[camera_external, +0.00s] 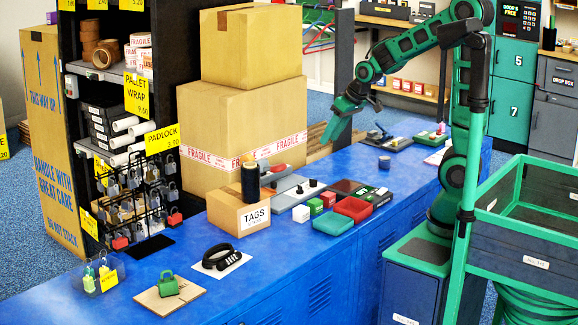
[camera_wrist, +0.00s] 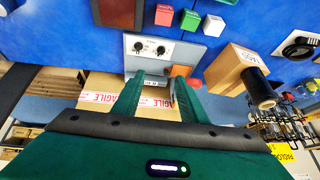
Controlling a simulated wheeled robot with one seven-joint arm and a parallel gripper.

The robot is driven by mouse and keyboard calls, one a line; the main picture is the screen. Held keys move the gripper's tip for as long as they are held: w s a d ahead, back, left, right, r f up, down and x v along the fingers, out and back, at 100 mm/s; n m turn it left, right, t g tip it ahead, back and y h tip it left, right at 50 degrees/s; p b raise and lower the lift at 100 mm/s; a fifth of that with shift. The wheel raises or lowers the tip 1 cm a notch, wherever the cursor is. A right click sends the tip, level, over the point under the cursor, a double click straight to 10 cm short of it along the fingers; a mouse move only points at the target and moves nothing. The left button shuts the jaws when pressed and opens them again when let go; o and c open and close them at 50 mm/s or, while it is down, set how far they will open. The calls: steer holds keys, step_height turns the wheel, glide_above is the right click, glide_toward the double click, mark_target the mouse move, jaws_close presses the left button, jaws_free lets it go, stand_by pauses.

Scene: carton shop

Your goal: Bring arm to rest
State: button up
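My arm rises from its base at the right and bends over the blue counter (camera_external: 290,245). My green gripper (camera_external: 337,128) hangs in the air above the counter, beside the stacked cartons, fingers pointing down and left. In the wrist view my gripper (camera_wrist: 155,90) has its two fingers apart with nothing held between them. Past the fingertips lies a grey panel with two black knobs (camera_wrist: 150,48).
Large cartons (camera_external: 243,125) with fragile tape stand behind the counter. A tags box (camera_external: 238,209) bears a dark roll. Red (camera_external: 354,208) and green (camera_external: 335,224) trays and small blocks lie mid-counter. A padlock rack (camera_external: 145,200) stands left. A green-framed bin (camera_external: 530,235) stands beside my base.

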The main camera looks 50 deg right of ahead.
steer(key=s+d+m+g, duration=0.2)
steer(key=s+d, duration=0.4)
steer(key=s, duration=0.9)
steer(key=s+d+m+g+h, duration=0.1)
steer(key=s+d+m+g, duration=0.2)
steer(key=s, duration=1.1)
steer(key=d+m, duration=0.2)
steer(key=d, duration=0.1)
steer(key=shift+s+d+r+g, duration=0.15)
steer(key=shift+s+d+g, duration=0.15)
steer(key=shift+s+d, duration=0.1)
